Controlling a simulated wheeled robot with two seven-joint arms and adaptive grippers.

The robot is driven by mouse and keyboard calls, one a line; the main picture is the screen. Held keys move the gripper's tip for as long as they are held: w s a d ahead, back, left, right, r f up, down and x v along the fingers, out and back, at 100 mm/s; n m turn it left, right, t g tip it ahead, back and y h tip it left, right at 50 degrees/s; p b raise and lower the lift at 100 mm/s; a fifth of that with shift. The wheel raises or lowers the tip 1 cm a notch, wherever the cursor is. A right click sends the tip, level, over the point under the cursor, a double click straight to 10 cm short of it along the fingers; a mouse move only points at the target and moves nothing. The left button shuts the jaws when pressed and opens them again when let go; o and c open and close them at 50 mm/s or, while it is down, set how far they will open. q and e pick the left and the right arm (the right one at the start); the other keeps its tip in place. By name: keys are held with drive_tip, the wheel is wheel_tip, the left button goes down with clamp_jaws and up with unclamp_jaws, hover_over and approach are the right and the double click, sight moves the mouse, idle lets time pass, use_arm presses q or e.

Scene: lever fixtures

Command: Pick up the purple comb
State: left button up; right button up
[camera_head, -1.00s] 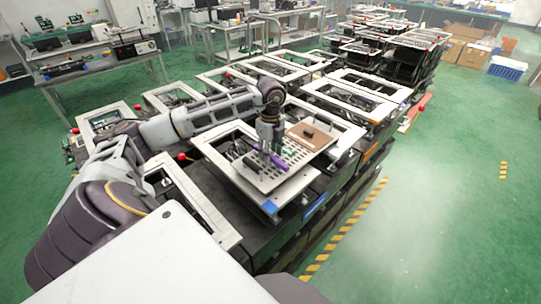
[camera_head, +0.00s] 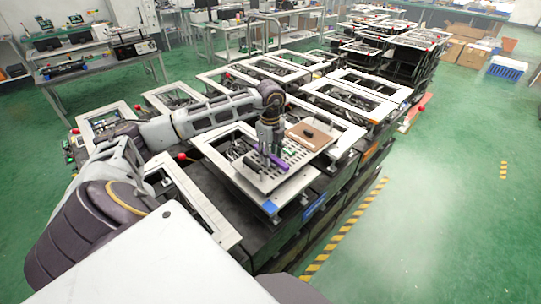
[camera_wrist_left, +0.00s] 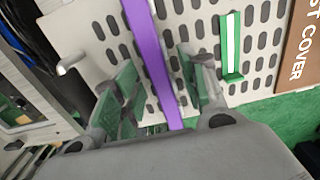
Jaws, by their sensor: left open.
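The purple comb (camera_head: 272,158) lies on the perforated grey plate (camera_head: 296,157) of a framed fixture in the head view. In the left wrist view the comb (camera_wrist_left: 152,55) runs from the top edge down between the fingers. My left gripper (camera_head: 269,149) points down over the comb. In the left wrist view my left gripper (camera_wrist_left: 158,85) is open, with one green-padded finger on each side of the comb and gaps to it. Whether the fingertips touch the plate cannot be told. My right gripper is not in view.
A brown board (camera_head: 312,136) with a dark handle sits beside the comb, lettered "COVER" in the wrist view. A green-and-white bracket (camera_wrist_left: 230,48) stands on the plate near the right finger. Other framed fixtures (camera_head: 350,98) surround this one.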

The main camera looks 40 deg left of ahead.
use_arm(q)
drive_tip(key=shift+f, duration=0.2)
idle(0.5)
drive_tip(key=c, duration=0.9)
drive_tip(key=shift+r, duration=0.2)
drive_tip(key=shift+c, duration=0.2)
wheel_tip(320, 180, up, 10)
drive_tip(key=shift+b, duration=0.35)
drive_tip(key=shift+r, duration=0.1)
